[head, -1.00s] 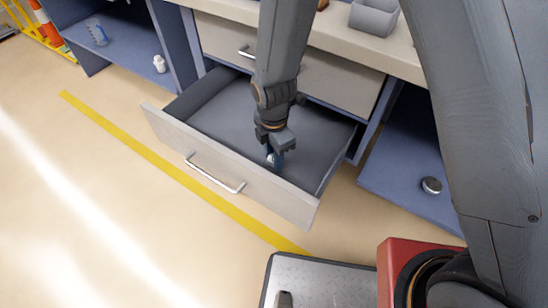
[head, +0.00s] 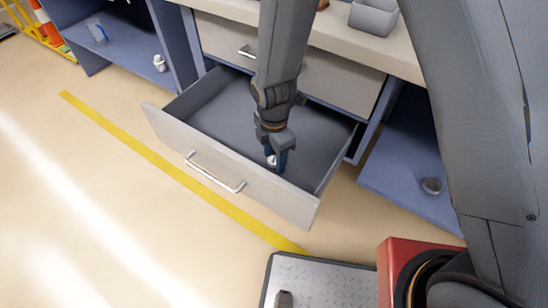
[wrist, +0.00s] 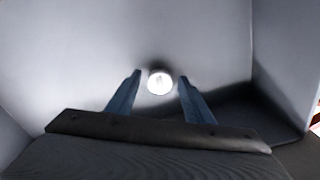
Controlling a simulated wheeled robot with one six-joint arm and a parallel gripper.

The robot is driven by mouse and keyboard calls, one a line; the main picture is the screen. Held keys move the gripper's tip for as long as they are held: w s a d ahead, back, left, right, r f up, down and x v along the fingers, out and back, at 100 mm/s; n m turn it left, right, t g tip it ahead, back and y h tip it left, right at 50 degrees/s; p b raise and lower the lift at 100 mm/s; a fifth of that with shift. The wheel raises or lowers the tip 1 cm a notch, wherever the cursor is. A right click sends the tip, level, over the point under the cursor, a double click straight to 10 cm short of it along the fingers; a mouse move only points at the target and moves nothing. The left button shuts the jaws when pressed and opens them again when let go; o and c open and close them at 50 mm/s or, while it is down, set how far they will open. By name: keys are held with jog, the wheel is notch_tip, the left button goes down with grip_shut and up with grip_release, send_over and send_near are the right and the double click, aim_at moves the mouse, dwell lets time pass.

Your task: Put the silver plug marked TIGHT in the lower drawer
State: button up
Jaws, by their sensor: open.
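The lower drawer (head: 222,185) is pulled open, and its grey inside shows. My gripper (head: 274,163) points down into it near the front panel, toward the right side. In the wrist view my gripper (wrist: 160,92) has its two blue fingers spread apart. A small bright silver plug (wrist: 160,82) lies on the drawer floor just beyond and between the fingertips, with a gap on both sides. It also shows as a small pale spot (head: 271,161) at the fingertips in the head view. Its marking is too small to read.
The upper drawer (head: 330,76) is shut above. A grey bin (head: 374,17) sits on the counter.

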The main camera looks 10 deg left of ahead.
aim_at(274, 160)
notch_tip(274, 160, up, 12)
jog(key=p, duration=0.1)
jog(key=shift+f, duration=0.25)
dwell(0.4)
